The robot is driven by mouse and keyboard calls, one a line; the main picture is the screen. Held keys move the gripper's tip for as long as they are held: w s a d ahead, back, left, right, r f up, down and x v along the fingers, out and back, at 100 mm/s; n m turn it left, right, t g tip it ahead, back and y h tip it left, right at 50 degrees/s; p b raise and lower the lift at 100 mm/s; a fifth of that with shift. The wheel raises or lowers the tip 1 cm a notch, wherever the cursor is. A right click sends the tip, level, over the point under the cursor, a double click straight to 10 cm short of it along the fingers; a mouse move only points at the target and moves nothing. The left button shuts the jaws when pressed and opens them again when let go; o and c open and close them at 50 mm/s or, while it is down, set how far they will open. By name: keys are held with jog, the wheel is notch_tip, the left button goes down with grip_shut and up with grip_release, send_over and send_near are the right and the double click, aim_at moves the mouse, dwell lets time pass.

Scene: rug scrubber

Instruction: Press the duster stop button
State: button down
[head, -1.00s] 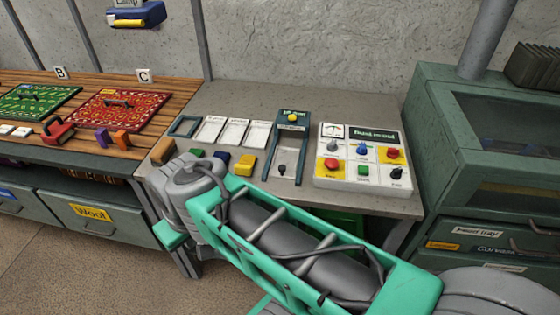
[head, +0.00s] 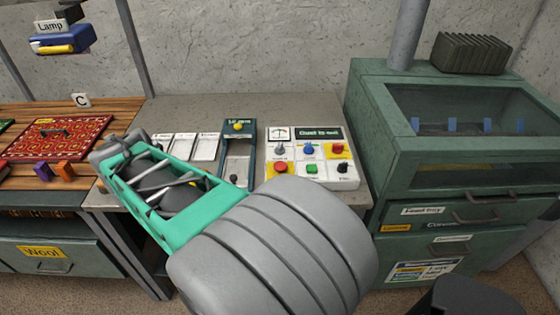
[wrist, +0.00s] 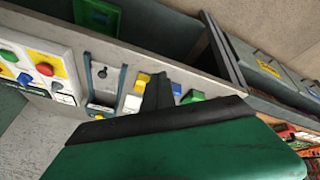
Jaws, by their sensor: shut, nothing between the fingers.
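The white control panel (head: 312,183) sits on the grey bench. It has a red button on yellow at its front left (head: 281,167), another red button on yellow at its back right (head: 338,148), a green button (head: 313,168), a blue knob (head: 309,148) and a black knob (head: 344,167). Labels are too small to tell which is the duster stop. In the wrist view, the front-left red button (wrist: 45,69) and green button (wrist: 8,55) show at the left. My gripper (wrist: 159,92) is shut and empty, right of the panel there; my arm hides it in the head view.
A slotted tray with a yellow button (head: 238,127) stands left of the panel. A green cabinet (head: 450,160) with a window stands at the right.

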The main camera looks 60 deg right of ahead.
jog(key=s+d+r+m+g+h+p, duration=0.1)
jog(key=s+d+m+h, duration=0.15)
jog(key=d, duration=0.65)
jog(key=s+d+r+m+g+h+p, duration=0.1)
jog(key=s+d+m+g, duration=0.15)
jog(key=d, duration=0.65)
jog(key=r+m+g+h+p, duration=0.1)
jog(key=r+m+g, duration=0.1)
jog(key=m+g, duration=0.1)
send_over(278, 166)
jog(key=shift+s+f, duration=0.1)
jog(key=shift+f, duration=0.1)
notch_tip(278, 166, down, 9)
jog(key=b, duration=0.6)
jog(key=shift+r, duration=0.2)
jog(key=shift+b, duration=0.3)
jog(key=shift+f, duration=0.4)
